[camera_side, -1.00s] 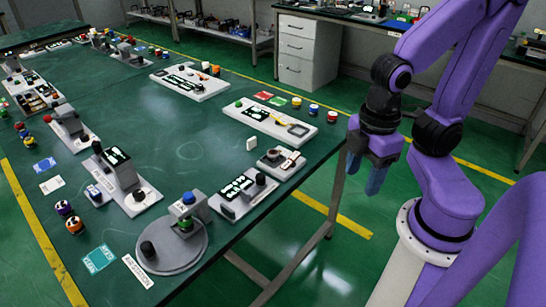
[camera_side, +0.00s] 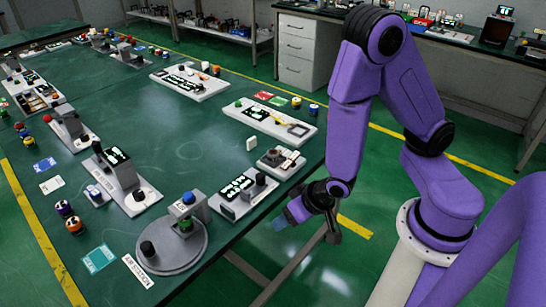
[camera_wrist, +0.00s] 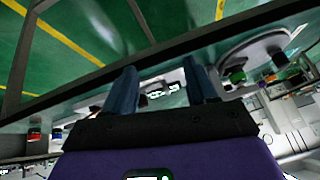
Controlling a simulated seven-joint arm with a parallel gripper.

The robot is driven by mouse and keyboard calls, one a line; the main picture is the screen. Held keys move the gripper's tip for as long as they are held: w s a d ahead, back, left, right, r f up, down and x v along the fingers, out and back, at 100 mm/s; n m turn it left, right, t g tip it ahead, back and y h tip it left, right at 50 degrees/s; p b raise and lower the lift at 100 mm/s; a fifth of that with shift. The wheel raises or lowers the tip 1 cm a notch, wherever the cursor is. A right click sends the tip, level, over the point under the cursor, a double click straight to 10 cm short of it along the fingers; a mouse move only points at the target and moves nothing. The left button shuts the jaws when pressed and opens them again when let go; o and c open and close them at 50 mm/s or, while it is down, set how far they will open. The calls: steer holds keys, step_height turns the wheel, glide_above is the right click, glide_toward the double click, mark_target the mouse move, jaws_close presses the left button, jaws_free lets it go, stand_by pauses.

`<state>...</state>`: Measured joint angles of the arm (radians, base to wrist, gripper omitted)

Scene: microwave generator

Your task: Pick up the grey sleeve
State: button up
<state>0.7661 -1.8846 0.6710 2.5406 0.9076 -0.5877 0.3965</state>
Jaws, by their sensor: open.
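I cannot single out a grey sleeve with certainty. Grey parts show on a round grey base (camera_side: 185,256) with a blue-topped post (camera_side: 188,199) and a black knob (camera_side: 147,249), at the table's near corner. My gripper (camera_side: 280,224) is just off the table's right edge, tilted, with its blue fingers pointing left toward the table. In the wrist view my gripper (camera_wrist: 161,68) is open and nothing is seen held between its fingers. The round base (camera_wrist: 262,48) shows at the right there.
A white panel with a black knob (camera_side: 243,193) stands near the table edge closest to my gripper. A grey device on a white base (camera_side: 281,163) and a long panel (camera_side: 270,122) stand behind it. The green table (camera_side: 190,150) has clear room in its middle.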

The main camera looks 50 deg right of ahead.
steer(key=w+d+f+m+t+h, duration=0.1)
steer(key=w+d+m+t+h, duration=0.15)
steer(key=d, duration=0.35)
steer(key=t+h, duration=0.4)
steer(key=t, duration=0.1)
glide_toward(272, 151)
steer(key=shift+x, duration=3.9)
steer(key=shift+f, duration=0.15)
steer(key=c, duration=0.9)
steer(key=shift+r, duration=0.2)
step_height(272, 151, up, 10)
steer(key=s+a+r+n+y, duration=0.1)
steer(key=a+y, duration=0.1)
steer(key=s+a+r+n+y, duration=0.1)
steer(key=a+n, duration=0.1)
steer(key=a, duration=0.1)
steer(key=s+a+r+n+t+y, duration=0.1)
steer(key=a+y, duration=0.1)
steer(key=a, duration=0.1)
steer(key=shift+s+a+r+n+y, duration=0.2)
steer(key=shift+s+r+n+y, duration=0.05)
steer(key=shift+s+y, duration=0.1)
